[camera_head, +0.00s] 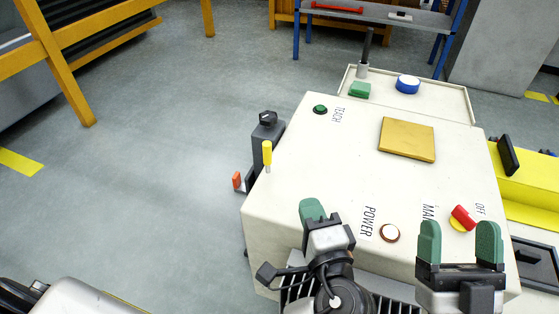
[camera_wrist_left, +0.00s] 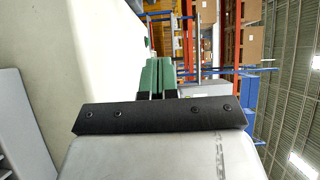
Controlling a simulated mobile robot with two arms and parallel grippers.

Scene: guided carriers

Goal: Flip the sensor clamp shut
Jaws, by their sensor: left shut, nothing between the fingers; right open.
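What looks like the sensor clamp (camera_head: 266,129) is a dark grey bracket on the left side of the white carrier (camera_head: 300,180) in the head view. A yellow lever (camera_head: 267,153) stands roughly upright beside it, and a small orange-red part (camera_head: 238,181) sits lower left. I cannot tell how the clamp's parts are latched. My left gripper (camera_head: 312,209) is shut and empty over the carrier's near part, right of and nearer than the lever, apart from it. Its closed green fingers also show in the left wrist view (camera_wrist_left: 157,77). My right gripper (camera_head: 459,244) is open and empty at the carrier's near right.
The carrier's top bears a green TEACH button (camera_head: 320,109), a tan plate (camera_head: 407,139), a POWER button (camera_head: 390,232) and a red-yellow switch (camera_head: 463,218). A tray (camera_head: 440,103) with small parts lies behind. Left of the carrier the floor is open.

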